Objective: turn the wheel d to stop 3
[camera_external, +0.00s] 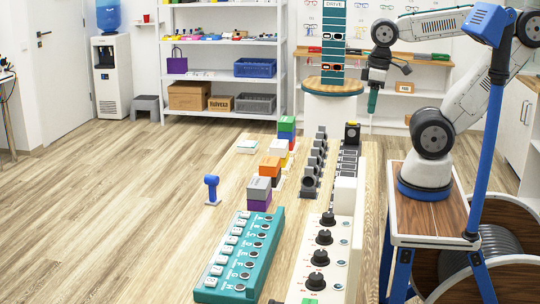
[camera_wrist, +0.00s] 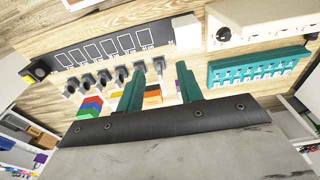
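Several black round knobs stand in a row on a white panel (camera_external: 304,262) in the external view; the one nearest the camera is a knob (camera_external: 316,281). I cannot read which one is wheel d or where its stop 3 is. In the wrist view a white box (camera_wrist: 265,25) at the upper right shows one dark knob (camera_wrist: 222,33). My gripper (camera_external: 373,101) points down above the far part of the table, apart from the knobs. In the wrist view its teal fingers (camera_wrist: 160,70) are spread with nothing held between them.
A teal lettered button box (camera_external: 240,256) lies left of the white panel. Beyond it are coloured blocks (camera_external: 270,167), a row of dark upright pieces (camera_external: 310,179) and a blue handle-like piece (camera_external: 211,187). In the wrist view a black panel (camera_wrist: 105,45) has white outlines.

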